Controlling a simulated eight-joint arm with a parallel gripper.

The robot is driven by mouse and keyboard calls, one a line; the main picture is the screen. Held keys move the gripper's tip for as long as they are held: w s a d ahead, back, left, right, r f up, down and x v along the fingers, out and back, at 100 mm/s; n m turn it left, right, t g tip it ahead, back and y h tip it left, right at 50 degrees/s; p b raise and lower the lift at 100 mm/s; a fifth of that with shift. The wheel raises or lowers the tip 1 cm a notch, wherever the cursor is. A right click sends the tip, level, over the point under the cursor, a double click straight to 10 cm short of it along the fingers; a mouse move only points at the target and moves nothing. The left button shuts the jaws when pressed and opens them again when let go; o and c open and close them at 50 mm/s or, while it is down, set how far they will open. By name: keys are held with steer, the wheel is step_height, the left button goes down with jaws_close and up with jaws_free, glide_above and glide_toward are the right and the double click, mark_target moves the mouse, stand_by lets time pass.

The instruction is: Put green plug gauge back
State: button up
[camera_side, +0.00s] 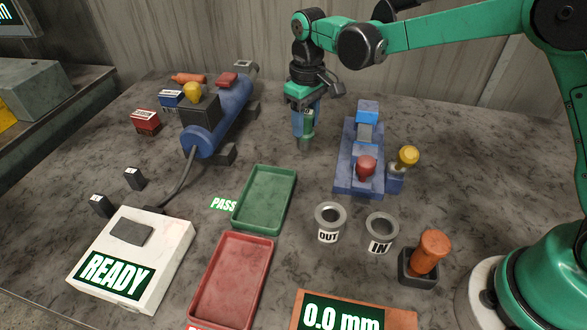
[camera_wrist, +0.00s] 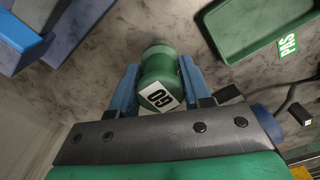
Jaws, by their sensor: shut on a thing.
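My gripper (camera_side: 305,122) is shut on the green plug gauge (camera_side: 307,132) and holds it upright, to the left of the blue fixture. The gauge's grey lower end hangs close to the table; I cannot tell whether it touches. In the wrist view the green gauge (camera_wrist: 158,68) sits between the blue fingers, with a white label marked GO on it. The fingers hide part of its sides.
The blue fixture (camera_side: 345,181) with red and yellow knobs stands to the right. The blue cylinder (camera_side: 197,140) lies to the left. In front are a green tray (camera_side: 236,219), a red tray (camera_side: 197,290), the OUT cup (camera_side: 329,222) and the IN cup (camera_side: 380,230).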

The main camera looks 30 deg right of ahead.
mark_target(305, 133)
steer(key=shift+f, duration=1.4)
steer(key=shift+f, duration=0.2)
steer(key=o, duration=1)
steer(key=shift+o, duration=0.2)
steer(key=shift+r, duration=0.1)
